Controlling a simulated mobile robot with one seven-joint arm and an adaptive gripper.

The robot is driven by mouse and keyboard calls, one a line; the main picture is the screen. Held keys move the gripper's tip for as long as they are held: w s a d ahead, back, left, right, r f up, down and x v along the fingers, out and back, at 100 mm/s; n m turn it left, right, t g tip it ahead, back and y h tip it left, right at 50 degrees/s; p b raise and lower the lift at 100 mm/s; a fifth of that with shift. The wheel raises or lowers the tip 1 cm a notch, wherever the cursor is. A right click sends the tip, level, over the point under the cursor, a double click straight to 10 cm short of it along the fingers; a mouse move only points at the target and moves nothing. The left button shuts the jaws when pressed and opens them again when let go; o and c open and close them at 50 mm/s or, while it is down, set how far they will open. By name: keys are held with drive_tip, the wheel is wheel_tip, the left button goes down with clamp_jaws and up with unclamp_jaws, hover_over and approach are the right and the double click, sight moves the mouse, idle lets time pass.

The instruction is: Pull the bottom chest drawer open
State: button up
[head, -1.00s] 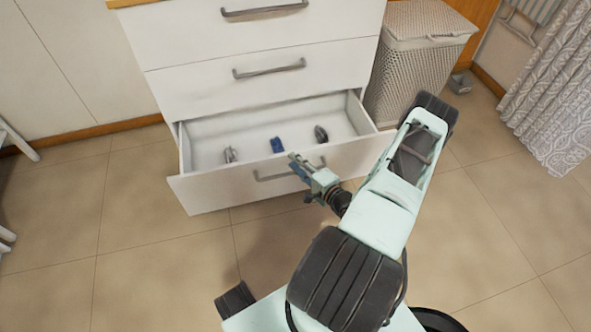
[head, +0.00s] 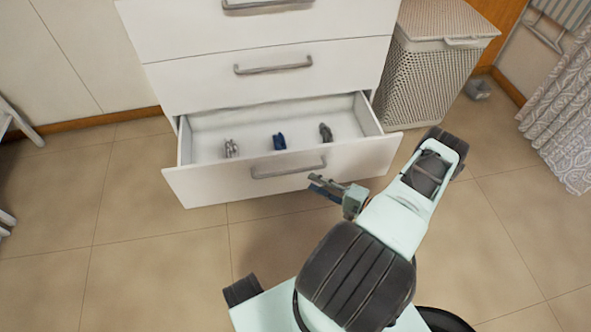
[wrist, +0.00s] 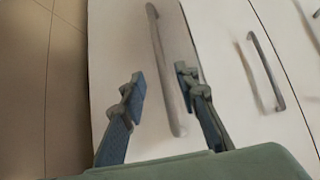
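The bottom chest drawer (head: 212,181) is a white drawer standing well out from the chest, with its inside showing. Its grey bar handle (head: 288,170) is on the front panel and also shows in the wrist view (wrist: 165,70). My gripper (head: 318,185) is just in front of the drawer front, near the right end of the handle. In the wrist view its two blue-padded fingers (wrist: 160,87) are spread apart. The handle appears in the gap between them, beyond the tips, and the gripper looks clear of it.
The drawer holds a silvery item (head: 230,148), a blue item (head: 279,141) and a dark item (head: 325,132). The upper drawers (head: 200,78) are shut. A wicker hamper (head: 427,75) stands right of the chest.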

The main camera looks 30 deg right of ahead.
sight(291, 172)
drive_tip(key=b+x, duration=0.2)
drive_tip(key=x, duration=0.8)
drive_tip(key=shift+w+a+f, duration=0.15)
drive_tip(key=shift+w+a, duration=0.1)
clamp_jaws()
